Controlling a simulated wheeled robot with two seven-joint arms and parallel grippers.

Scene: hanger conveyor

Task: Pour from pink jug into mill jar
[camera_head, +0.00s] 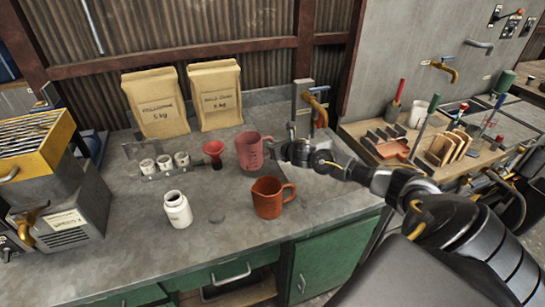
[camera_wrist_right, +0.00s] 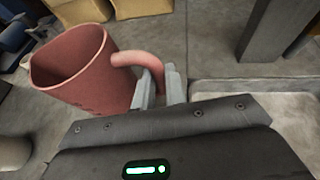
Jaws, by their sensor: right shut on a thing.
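The pink jug (camera_head: 249,153) stands upright at the back middle of the grey counter in the head view. My right gripper (camera_head: 277,150) reaches it from the right and is shut on its handle. In the right wrist view the jug (camera_wrist_right: 75,75) shows its open rim and spout, and my right gripper's fingers (camera_wrist_right: 158,88) close around the lower part of the handle. The white mill jar (camera_head: 178,209) stands open-topped on the counter, in front and to the left of the jug. My left gripper is not in view.
An orange-brown mug (camera_head: 269,198) stands in front of the pink jug. A red funnel (camera_head: 214,152) and a rack of small white cups (camera_head: 164,163) are to its left. Two paper bags (camera_head: 216,95) stand behind.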

